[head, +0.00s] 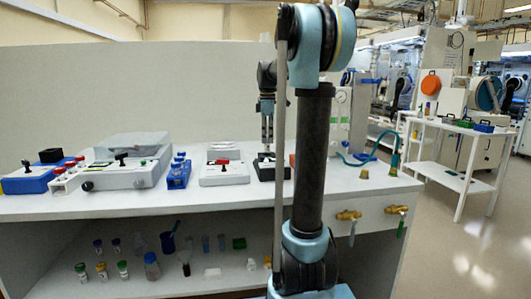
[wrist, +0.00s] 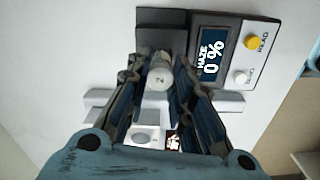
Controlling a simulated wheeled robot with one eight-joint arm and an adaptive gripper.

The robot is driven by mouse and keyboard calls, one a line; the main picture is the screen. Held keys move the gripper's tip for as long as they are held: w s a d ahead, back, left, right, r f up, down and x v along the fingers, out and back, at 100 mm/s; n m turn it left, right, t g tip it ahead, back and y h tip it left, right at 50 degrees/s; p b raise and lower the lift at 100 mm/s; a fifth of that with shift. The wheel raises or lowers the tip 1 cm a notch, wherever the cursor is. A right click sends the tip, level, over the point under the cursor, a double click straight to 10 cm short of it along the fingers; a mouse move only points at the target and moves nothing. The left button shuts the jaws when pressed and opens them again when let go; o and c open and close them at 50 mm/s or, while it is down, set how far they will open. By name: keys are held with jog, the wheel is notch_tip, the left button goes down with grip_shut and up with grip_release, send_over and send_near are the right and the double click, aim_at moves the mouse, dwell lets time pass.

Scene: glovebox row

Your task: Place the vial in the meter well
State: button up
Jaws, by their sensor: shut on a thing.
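The vial (wrist: 159,72) shows in the wrist view from above, as a small pale cylinder with a mark on its cap. My gripper (wrist: 160,82) is shut on it, one finger on each side. The meter (wrist: 228,52) has a dark screen reading "HAZE 0 %", a yellow button and a white button. Its dark block (wrist: 163,38) lies directly beyond the vial; the well opening is hidden, and I cannot tell whether the vial is in it. In the head view my gripper (head: 267,146) points down over a black device (head: 266,171) on the bench; the vial is not distinguishable there.
A white instrument (head: 224,173) and a blue rack with vials (head: 179,172) stand left of the gripper. A larger white instrument (head: 127,176) is farther left. Green tubing (head: 385,146) lies right. The front bench strip (head: 150,203) is clear.

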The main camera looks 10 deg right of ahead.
aim_at(267, 151)
jog(key=shift+f, duration=2.55)
jog(key=o, duration=0.9)
jog(key=shift+f, duration=0.1)
jog(key=shift+o, duration=0.2)
notch_tip(267, 151, up, 12)
jog(key=shift+r, duration=0.1)
jog(key=shift+s, duration=0.1)
